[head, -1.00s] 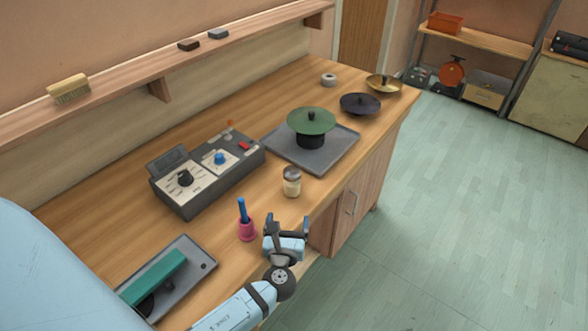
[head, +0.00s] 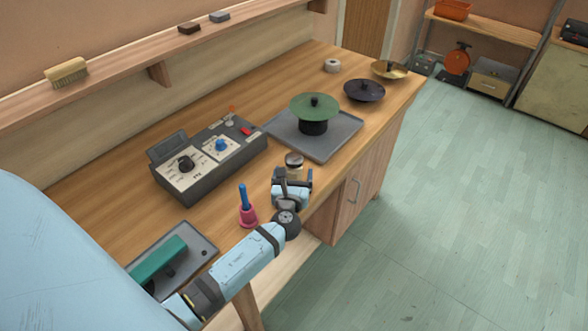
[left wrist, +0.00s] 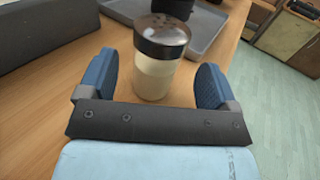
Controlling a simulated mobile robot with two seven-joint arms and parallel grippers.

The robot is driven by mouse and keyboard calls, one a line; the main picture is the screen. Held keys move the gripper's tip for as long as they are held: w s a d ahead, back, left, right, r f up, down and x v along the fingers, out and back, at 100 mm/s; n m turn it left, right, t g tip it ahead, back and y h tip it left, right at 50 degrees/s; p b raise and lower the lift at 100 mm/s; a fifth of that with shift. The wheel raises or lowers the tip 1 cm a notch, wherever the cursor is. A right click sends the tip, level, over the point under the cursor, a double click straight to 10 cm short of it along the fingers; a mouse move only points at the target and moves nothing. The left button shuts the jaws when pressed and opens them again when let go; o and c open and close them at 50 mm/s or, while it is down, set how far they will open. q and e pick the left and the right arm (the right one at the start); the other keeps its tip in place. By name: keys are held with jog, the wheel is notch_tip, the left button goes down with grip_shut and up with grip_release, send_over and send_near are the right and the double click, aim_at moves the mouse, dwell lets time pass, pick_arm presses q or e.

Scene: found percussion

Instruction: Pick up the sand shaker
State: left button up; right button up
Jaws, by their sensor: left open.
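The sand shaker (head: 294,161) is a small jar with a pale body and a dark, perforated metal lid, standing upright on the wooden workbench (head: 105,205). In the head view my left gripper (head: 293,179) is in front of it and hides its lower part. In the left wrist view the shaker (left wrist: 159,75) stands between the two blue fingers of the left gripper (left wrist: 155,82), with gaps on both sides. The left gripper is open. My right gripper is not in view.
A pink cup-like thing with a blue handle (head: 247,212) stands just left of my left arm. A control box (head: 205,165) is behind it. A grey tray (head: 335,147) with a green disc (head: 314,106) lies beyond the shaker. The bench's front edge is close on the right.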

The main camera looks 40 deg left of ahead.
aim_at(293, 172)
pick_arm(q)
jog(key=x, duration=0.4)
jog(key=shift+s+f, duration=0.1)
jog(key=shift+f, duration=0.05)
jog(key=shift+s, duration=0.1)
jog(key=c, duration=1.1)
